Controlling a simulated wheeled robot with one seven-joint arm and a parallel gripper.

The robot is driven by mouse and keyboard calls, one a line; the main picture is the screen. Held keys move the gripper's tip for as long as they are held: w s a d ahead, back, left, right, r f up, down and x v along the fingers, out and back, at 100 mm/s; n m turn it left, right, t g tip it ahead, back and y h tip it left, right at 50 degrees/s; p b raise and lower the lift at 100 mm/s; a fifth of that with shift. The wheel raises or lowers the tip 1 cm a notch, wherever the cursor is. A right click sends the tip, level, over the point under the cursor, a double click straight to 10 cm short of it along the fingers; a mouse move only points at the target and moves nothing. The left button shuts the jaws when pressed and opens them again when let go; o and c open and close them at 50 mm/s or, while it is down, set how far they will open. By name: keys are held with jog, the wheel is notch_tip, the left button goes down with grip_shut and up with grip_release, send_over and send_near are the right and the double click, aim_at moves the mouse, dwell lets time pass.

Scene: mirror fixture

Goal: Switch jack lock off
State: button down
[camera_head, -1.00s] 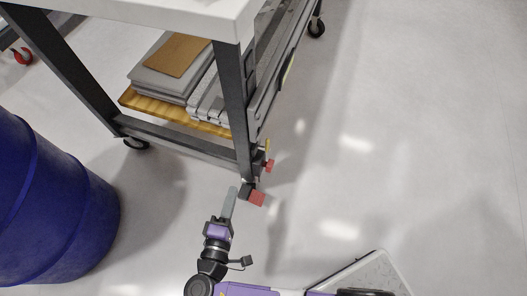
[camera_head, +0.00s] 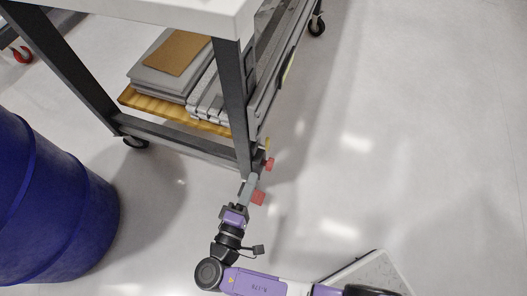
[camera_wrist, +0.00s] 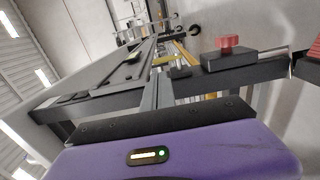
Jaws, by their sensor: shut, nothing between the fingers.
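The cart's near leg (camera_head: 232,110) has a red pedal-like piece (camera_head: 258,197) low at its foot, with a smaller red knob (camera_head: 269,164) just above it. Which of them is the jack lock I cannot tell. My gripper (camera_head: 251,179) is shut and empty, its grey fingers at the leg's foot, just left of the red pedal. They partly hide the dark block there; I cannot tell whether they touch. In the wrist view, a red knob (camera_wrist: 228,42) on a black block and another red part (camera_wrist: 315,48) at the right edge lie right of my fingers (camera_wrist: 158,88).
The cart has a white top (camera_head: 170,12) and a lower shelf (camera_head: 170,109) with grey panels and a brown board (camera_head: 177,54). A blue barrel (camera_head: 50,205) stands at the left. The floor to the right of the cart is open.

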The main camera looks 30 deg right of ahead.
aim_at(267, 144)
jog(key=b+x, duration=0.1)
jog(key=x, duration=0.9)
jog(key=shift+f+b, duration=0.1)
jog(key=shift+b, duration=0.25)
